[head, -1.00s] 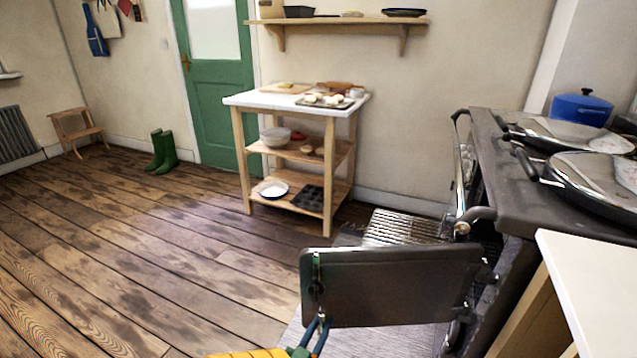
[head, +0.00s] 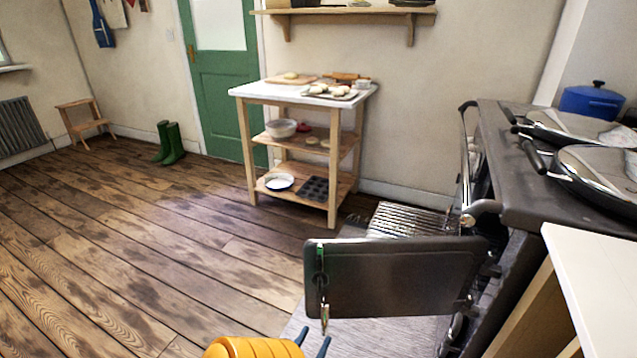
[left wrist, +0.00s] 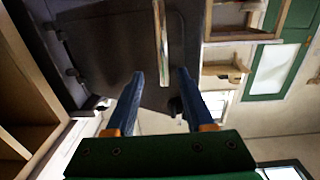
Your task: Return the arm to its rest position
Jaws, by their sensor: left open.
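My left gripper (head: 312,344) is at the bottom of the head view, below the open oven door (head: 390,280) of the dark range. Its blue fingers are apart, with nothing held. In the left wrist view the open fingers (left wrist: 160,74) point toward the dark door (left wrist: 120,45). The bar handle (left wrist: 161,30) of the door lies beyond the fingertips, between their lines, and looks clear of them. In the head view the handle (head: 323,300) shows nearly end-on at the door's left side. My right gripper is not seen.
The range (head: 520,190) with its lids and a blue pot (head: 591,103) stands on the right. A wire rack (head: 408,219) shows behind the door. A white counter (head: 605,290) is at lower right. A wooden trolley (head: 245,140) stands at the back.

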